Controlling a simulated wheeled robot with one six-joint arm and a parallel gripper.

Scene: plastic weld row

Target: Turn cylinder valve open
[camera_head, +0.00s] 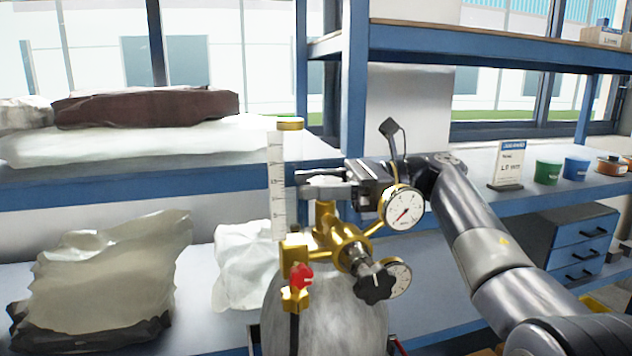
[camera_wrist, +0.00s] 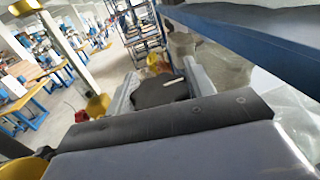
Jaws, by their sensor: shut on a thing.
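A grey gas cylinder (camera_head: 330,315) stands upright at the front centre, with a brass valve body (camera_head: 325,220) on top. My gripper (camera_head: 322,184) reaches in from the right and is shut at the top of the valve stem. In the wrist view a dark valve handwheel (camera_wrist: 160,92) with a pale mark sits between the two grey fingers. In the head view the fingers mostly hide this handwheel.
A regulator with two gauges (camera_head: 404,208) and a black knob (camera_head: 374,282) sits close below my gripper. A clear flow tube (camera_head: 277,190) and a red knob (camera_head: 301,276) stand left. A blue shelf post (camera_head: 354,80) rises behind.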

